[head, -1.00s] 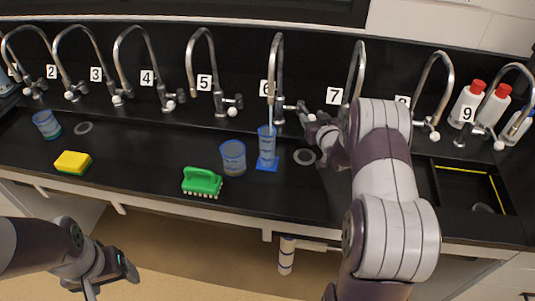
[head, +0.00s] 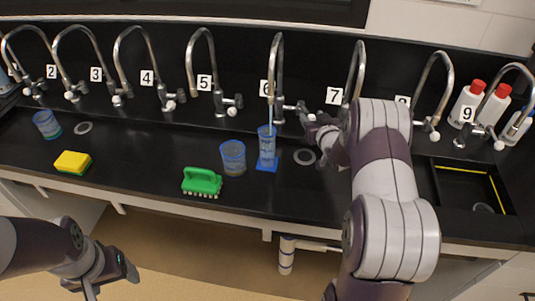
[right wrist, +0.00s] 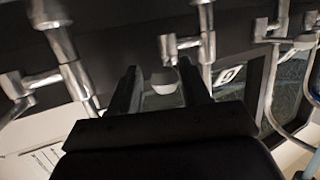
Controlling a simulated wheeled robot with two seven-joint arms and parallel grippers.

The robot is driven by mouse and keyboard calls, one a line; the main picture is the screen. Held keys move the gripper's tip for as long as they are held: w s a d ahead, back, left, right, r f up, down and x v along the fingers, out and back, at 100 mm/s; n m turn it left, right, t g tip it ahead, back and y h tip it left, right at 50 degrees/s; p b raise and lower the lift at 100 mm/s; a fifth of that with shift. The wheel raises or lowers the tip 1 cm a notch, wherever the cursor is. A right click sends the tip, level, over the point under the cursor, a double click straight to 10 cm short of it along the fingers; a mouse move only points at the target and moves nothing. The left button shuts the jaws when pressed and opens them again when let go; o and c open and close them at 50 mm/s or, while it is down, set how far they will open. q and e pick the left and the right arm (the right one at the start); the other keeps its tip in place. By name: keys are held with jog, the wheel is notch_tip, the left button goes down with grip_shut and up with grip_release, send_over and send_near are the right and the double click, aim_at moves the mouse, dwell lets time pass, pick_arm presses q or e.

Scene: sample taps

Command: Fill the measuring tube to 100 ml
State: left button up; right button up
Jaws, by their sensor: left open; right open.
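The measuring tube (head: 266,150), clear blue with a square blue base, stands upright on the black counter under tap 6 (head: 278,70). A thin pale line, like a water stream, runs from the spout into its mouth. The scale and level are too small to read. My right gripper (head: 308,120) is at the handle of tap 6. In the right wrist view its open fingers (right wrist: 160,76) stand either side of a white knob (right wrist: 165,82); contact cannot be told. My left gripper (head: 110,283) is open and empty, low at the left, in front of the counter.
A blue beaker (head: 232,158) stands just left of the tube, and a green brush (head: 202,181) lies nearer the front edge. A yellow sponge (head: 72,162) and another beaker (head: 46,124) are farther left. Red-capped bottles (head: 494,105) stand far right.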

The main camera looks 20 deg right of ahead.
jog(key=shift+w+a, duration=0.15)
jog(key=shift+a, duration=0.6)
jog(key=shift+w+a, duration=0.1)
jog(key=shift+a, duration=0.65)
dwell(0.8)
jog(key=a+p+v, duration=0.1)
jog(key=p+v, duration=0.1)
jog(key=v, duration=0.4)
jog(key=shift+s, duration=0.3)
jog(key=shift+a+r, duration=0.1)
dwell(0.4)
